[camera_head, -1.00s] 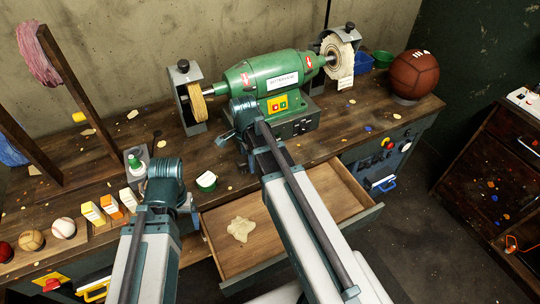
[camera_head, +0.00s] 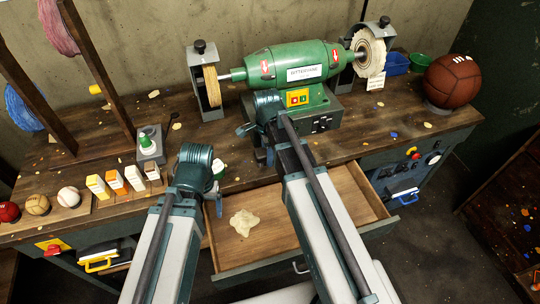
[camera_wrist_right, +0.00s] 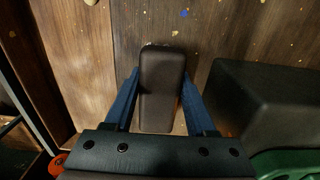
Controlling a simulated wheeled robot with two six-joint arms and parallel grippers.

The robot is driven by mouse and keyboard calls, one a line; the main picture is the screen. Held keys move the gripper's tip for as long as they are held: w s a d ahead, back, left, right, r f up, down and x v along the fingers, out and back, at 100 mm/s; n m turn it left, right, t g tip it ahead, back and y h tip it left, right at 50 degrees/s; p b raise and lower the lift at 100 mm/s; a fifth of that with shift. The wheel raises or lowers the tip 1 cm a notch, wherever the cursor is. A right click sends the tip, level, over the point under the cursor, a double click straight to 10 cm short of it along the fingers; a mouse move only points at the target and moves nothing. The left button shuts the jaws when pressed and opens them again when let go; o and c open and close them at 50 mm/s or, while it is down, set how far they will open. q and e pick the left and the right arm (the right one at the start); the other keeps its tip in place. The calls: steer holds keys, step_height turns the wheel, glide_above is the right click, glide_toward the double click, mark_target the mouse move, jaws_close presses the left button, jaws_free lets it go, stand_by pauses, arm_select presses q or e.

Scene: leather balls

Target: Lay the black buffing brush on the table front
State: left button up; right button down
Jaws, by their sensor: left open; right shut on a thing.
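The black buffing brush (camera_wrist_right: 160,88) is a dark, round-cornered block between the blue fingers of my right gripper in the right wrist view. My right gripper (camera_wrist_right: 161,100) is shut on it, with wooden table top below. In the head view my right gripper (camera_head: 258,144) is at the table, in front of the green grinder; I cannot make out the brush there, and cannot tell whether it touches the wood. My left gripper (camera_head: 217,199) is open near the table's front edge, left of the right arm. The wooden table (camera_head: 345,139) has bare wood right of the grinder.
The green bench grinder (camera_head: 285,66) stands behind my right gripper. An open drawer (camera_head: 280,235) with a pale cloth (camera_head: 243,222) juts out below the front edge. Small boxes (camera_head: 115,182) and balls (camera_head: 68,197) stand at left; a brown ball (camera_head: 452,80) stands at right.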

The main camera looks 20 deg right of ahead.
steer(key=shift+f, duration=0.1)
steer(key=shift+c, duration=1.1)
jaws_free()
step_height(320, 180, up, 12)
steer(key=p, duration=1.2)
steer(key=shift+r, duration=0.2)
steer(key=shift+f, duration=0.15)
step_height(320, 180, down, 12)
steer(key=b, duration=1.2)
steer(key=shift+r, duration=0.2)
